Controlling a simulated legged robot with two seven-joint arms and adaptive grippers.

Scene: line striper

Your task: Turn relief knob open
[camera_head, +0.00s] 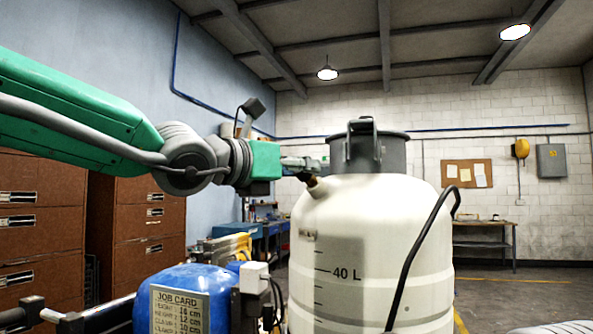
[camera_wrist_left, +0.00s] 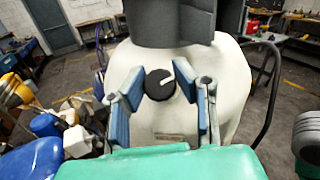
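The relief knob (camera_wrist_left: 160,84) is a round black knob with a white pointer line, on the shoulder of the large cream tank (camera_head: 375,240) marked 40 L. In the left wrist view, the pointer slants toward the upper left. My left gripper (camera_wrist_left: 163,100) is open, with one blue-padded finger on each side of the knob and a visible gap to both. In the head view, the left gripper (camera_head: 308,166) reaches the tank's upper left shoulder, where a small brownish fitting (camera_head: 317,187) shows under it. My right gripper is not in view.
A grey collar with a handle (camera_head: 365,150) rises from the tank top, close beyond the gripper. A black hose (camera_head: 425,230) curves along the tank's right side. A blue container with a job card (camera_head: 180,305) stands at front left. Brown drawer cabinets (camera_head: 40,215) line the left.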

